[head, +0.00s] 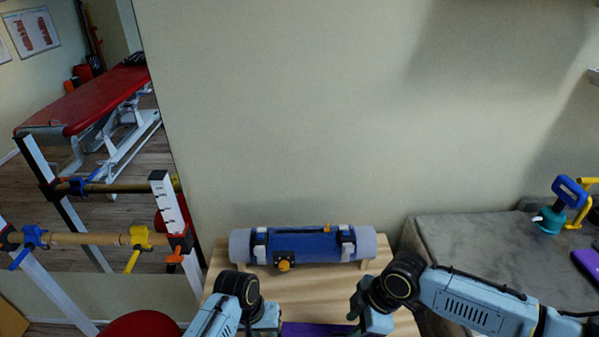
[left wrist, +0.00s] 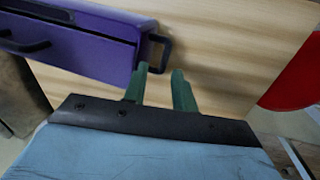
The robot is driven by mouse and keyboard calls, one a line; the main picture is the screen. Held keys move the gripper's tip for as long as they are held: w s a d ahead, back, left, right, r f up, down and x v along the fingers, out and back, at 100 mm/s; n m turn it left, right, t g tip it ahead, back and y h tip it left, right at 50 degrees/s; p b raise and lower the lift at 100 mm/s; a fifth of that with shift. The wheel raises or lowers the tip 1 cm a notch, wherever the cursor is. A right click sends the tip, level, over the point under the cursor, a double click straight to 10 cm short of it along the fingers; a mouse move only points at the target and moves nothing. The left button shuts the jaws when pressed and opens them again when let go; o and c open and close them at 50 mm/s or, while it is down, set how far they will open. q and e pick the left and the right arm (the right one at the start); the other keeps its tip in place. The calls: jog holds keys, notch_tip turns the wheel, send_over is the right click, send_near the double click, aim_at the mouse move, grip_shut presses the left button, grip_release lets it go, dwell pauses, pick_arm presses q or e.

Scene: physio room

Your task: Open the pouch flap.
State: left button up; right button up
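A blue pouch (head: 305,245) with grey straps is around a grey roller (head: 368,243) at the back of the wooden table. An orange knob (head: 283,265) shows at its lower front; I cannot make out whether the flap is open. In the left wrist view my left gripper (left wrist: 160,71) has two green fingers apart with nothing held between them, close to a black drawer handle. In the head view its fingertips are hidden. My right gripper (head: 352,316) is low in front of the pouch, apart from it; its finger gap is unclear.
The wooden table (head: 225,272) is bare just in front of the roller. A purple drawer unit (left wrist: 75,50) with black handles shows in the left wrist view. A grey padded surface (head: 470,250) with a teal and blue object (head: 550,218) is at right. A wall stands behind.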

pick_arm(q)
jog(key=shift+f, duration=2.65)
jog(key=shift+c, duration=0.5)
grip_shut()
pick_arm(e)
jog(key=shift+f, duration=0.15)
pick_arm(q)
jog(key=shift+s+a, duration=0.1)
pick_arm(e)
jog(key=shift+f, duration=2.2)
jog(key=c, duration=0.6)
